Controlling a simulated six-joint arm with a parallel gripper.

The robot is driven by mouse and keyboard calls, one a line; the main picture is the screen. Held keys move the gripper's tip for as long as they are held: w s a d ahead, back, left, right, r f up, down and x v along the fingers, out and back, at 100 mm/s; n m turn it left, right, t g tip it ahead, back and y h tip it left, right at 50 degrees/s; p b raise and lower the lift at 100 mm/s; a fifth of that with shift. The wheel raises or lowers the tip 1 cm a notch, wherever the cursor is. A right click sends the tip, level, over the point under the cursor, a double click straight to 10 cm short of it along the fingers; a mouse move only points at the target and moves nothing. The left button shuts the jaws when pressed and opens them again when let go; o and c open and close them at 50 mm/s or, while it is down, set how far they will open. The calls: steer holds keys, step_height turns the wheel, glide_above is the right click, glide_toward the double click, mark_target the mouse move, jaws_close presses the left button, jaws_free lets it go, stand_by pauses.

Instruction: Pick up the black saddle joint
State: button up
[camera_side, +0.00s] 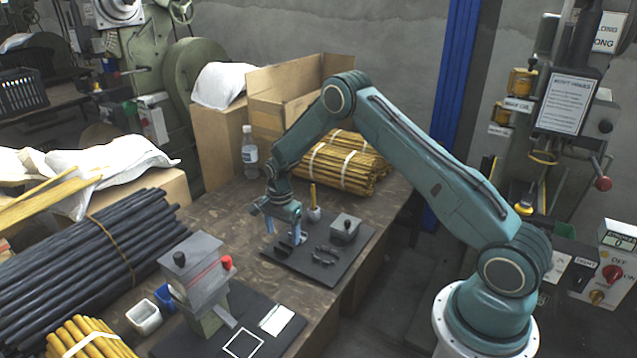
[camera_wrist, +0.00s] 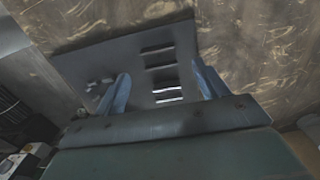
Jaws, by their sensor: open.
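My gripper (camera_side: 284,231) is open and empty, pointing down over the dark mat (camera_side: 312,271) in the side view. A small black piece (camera_side: 285,248), likely the black saddle joint, lies on the mat close below the fingers. Two more dark curved pieces (camera_side: 323,257) lie to its right. In the wrist view my gripper's two blue fingers (camera_wrist: 163,88) stand apart, with a black piece (camera_wrist: 166,90) with bright edges between them. Other black strips (camera_wrist: 158,57) lie just beyond it. I cannot tell whether the fingers touch anything.
A grey block with a dark knob (camera_side: 345,226) and a small cup with a yellow stick (camera_side: 313,213) stand close by on the mat. A bundle of yellow rods (camera_side: 343,163) and a bottle (camera_side: 250,155) are behind. A grey press (camera_side: 199,274) stands front left.

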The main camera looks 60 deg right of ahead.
mark_target(283, 243)
steer(key=shift+a+f, duration=0.1)
steer(key=shift+f, duration=2.35)
steer(key=c, duration=1)
steer(key=shift+r, duration=0.15)
steer(key=shift+c, duration=0.2)
step_height(283, 243, up, 20)
steer(key=shift+s, duration=0.1)
